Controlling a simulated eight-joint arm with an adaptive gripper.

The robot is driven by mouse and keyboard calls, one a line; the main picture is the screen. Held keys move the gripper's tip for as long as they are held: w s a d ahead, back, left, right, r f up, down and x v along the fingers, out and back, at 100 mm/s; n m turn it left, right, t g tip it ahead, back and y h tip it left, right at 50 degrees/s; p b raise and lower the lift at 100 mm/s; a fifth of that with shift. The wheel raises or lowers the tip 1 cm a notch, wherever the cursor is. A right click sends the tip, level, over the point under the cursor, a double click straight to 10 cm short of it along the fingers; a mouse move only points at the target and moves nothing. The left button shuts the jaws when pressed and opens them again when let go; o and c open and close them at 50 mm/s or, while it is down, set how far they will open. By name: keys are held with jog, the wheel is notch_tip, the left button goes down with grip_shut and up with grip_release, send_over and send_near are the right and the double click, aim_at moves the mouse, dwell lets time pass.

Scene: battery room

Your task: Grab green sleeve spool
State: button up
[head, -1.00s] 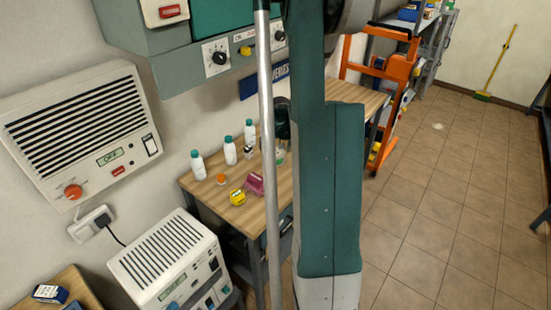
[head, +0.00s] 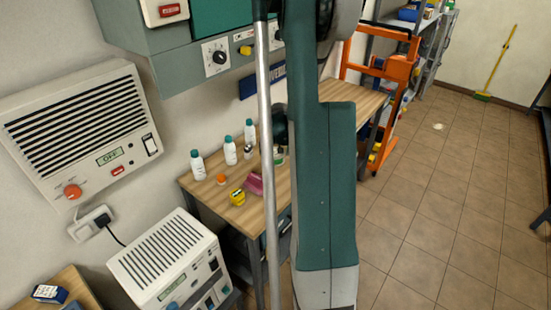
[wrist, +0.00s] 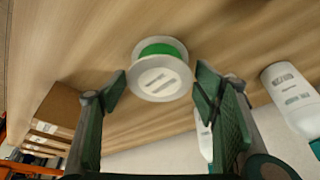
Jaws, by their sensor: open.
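The green sleeve spool (wrist: 161,48), a green band between white flanges with a printed label, lies on the wooden table (wrist: 235,28) in the wrist view. My gripper (wrist: 160,88) is open, with one green-padded finger on each side of the spool's near flange. The fingers look apart from it, with a narrower gap on the right; I cannot tell the exact depth. In the head view my arm hides most of the gripper and the spool's area.
White bottles with green caps (head: 198,166) stand along the wall; one bottle (wrist: 293,98) is right of the gripper in the wrist view. A cardboard box (wrist: 58,110) is at left there. A yellow item (head: 237,197) and a pink item (head: 254,183) lie nearer the table's front.

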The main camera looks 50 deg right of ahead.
aim_at(276, 153)
jog(key=shift+x, duration=0.85)
jog(key=c, duration=0.7)
jog(key=shift+r, duration=0.1)
jog(key=shift+r+p, duration=0.35)
jog(key=shift+r, duration=4.55)
